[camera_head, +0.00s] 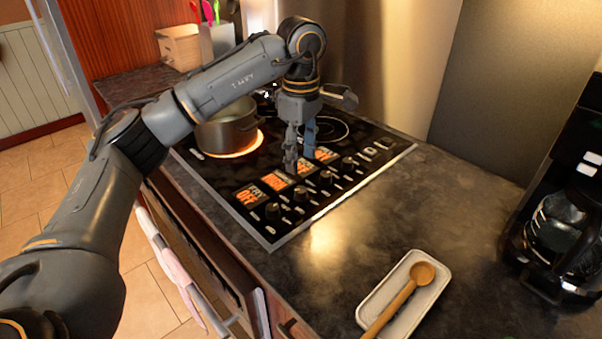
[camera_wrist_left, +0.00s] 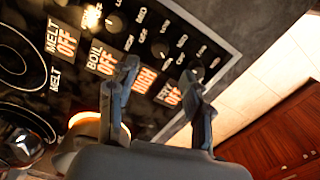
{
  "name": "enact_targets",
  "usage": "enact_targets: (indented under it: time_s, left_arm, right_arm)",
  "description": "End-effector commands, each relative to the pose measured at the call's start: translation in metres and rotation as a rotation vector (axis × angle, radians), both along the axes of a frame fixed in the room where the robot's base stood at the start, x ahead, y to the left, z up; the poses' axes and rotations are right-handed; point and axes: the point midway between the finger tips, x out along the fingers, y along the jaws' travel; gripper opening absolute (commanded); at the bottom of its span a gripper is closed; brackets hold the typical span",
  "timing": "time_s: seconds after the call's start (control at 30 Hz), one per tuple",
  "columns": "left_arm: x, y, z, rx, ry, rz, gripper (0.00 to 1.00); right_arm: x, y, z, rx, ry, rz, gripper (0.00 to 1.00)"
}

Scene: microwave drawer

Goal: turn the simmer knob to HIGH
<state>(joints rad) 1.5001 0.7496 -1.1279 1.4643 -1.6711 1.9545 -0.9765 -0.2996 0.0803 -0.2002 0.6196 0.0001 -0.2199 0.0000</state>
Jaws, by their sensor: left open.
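The black cooktop (camera_head: 215,182) has a row of dark knobs (camera_head: 326,177) beside orange-and-white display panels. In the left wrist view the panels read MELT OFF (camera_wrist_left: 62,38), BOIL OFF (camera_wrist_left: 102,58), one showing HIGH (camera_wrist_left: 143,78), and FRY OFF (camera_wrist_left: 168,94). The name above HIGH is covered by a finger, so I cannot read it as SIMMER. My left gripper (camera_head: 299,160) is open and empty, pointing down over the panels; its fingers also show in the left wrist view (camera_wrist_left: 160,75). I cannot tell whether it touches a knob. My right gripper is out of view.
A pot (camera_head: 228,132) stands on a glowing burner left of my left gripper. A white spoon rest (camera_head: 408,312) with a wooden spoon (camera_head: 402,297) lies at the front. A coffee maker (camera_head: 560,225) stands right. The counter (camera_head: 440,210) between is clear.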

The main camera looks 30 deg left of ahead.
Motion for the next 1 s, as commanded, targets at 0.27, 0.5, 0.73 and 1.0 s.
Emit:
enact_targets:
  time_s: [0.27,0.5,0.73,1.0]
  left_arm:
    - [0.0,0.0,0.037,0.001,-0.001,0.001,0.5]
    - [0.0,0.0,0.04,0.001,0.001,0.0,0.5]
    - [0.0,0.0,0.04,0.001,0.001,0.0,0.5]
    - [0.0,0.0,0.04,0.001,0.001,0.0,0.5]
  right_arm:
    - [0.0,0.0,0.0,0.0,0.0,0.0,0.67]
    - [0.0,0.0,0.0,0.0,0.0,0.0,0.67]
    - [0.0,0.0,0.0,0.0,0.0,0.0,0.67]
    - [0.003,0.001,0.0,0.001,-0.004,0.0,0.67]
